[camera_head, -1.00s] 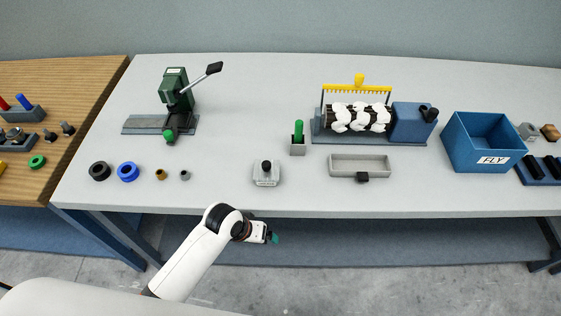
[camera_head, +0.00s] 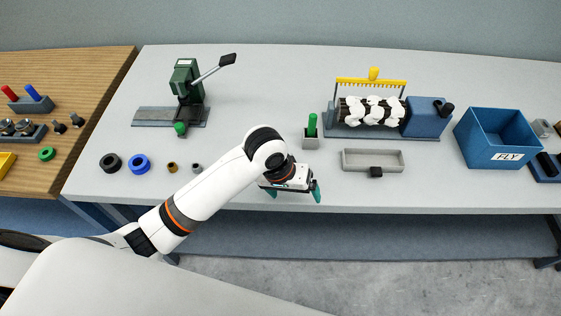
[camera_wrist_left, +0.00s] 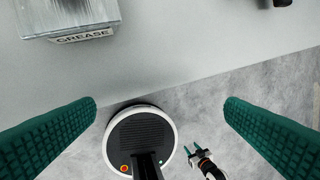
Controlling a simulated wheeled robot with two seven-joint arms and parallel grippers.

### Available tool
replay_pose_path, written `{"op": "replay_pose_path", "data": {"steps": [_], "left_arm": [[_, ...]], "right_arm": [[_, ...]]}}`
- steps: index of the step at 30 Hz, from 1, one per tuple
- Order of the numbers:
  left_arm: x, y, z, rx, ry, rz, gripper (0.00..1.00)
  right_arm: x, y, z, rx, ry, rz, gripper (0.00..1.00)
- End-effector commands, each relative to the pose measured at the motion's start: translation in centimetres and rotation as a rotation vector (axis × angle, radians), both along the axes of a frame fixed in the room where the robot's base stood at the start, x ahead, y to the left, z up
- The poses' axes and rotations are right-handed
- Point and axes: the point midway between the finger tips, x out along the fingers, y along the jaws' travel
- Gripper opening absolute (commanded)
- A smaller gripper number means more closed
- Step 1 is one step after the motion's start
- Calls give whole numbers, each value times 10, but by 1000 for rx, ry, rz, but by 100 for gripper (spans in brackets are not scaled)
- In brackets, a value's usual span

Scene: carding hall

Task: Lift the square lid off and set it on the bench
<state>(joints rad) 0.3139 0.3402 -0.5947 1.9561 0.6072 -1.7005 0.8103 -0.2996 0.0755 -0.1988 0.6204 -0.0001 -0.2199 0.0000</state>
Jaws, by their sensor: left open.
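In the head view my left gripper (camera_head: 294,192) is over the bench's front edge, with its green fingers spread and nothing between them. The grease box with the square lid is hidden behind my left arm in that view. In the left wrist view a corner of the grease box (camera_wrist_left: 75,20) shows at the top left, with a "GREASE" label on its side; its lid top is mostly cut off. It lies outside the open fingers (camera_wrist_left: 160,118), apart from them. My right gripper (camera_wrist_left: 194,149) shows small and low in the wrist view, its two fingers apart. The bench (camera_head: 270,80) is pale grey.
A green press (camera_head: 188,85), a carding roller (camera_head: 372,111) and a blue "FLY" bin (camera_head: 497,138) stand farther off.

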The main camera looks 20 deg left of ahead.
Motion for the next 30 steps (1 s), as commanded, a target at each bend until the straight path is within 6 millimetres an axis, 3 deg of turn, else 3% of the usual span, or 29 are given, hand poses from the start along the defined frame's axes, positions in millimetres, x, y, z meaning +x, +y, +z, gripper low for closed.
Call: {"op": "replay_pose_path", "data": {"steps": [5,9,16,20,30], "left_arm": [[38,11,32,70,72,110,93],[68,34,66,155,143,276,93],[91,62,105,229,200,474,93],[92,66,101,239,212,501,93],[92,66,48,237,210,500,93]], "right_arm": [[0,0,0,0,0,1,48],[0,-1,0,-1,0,2,48],[0,-4,0,-4,0,3,48],[0,-4,2,-4,0,4,48],[0,-4,12,-4,0,4,48]]}}
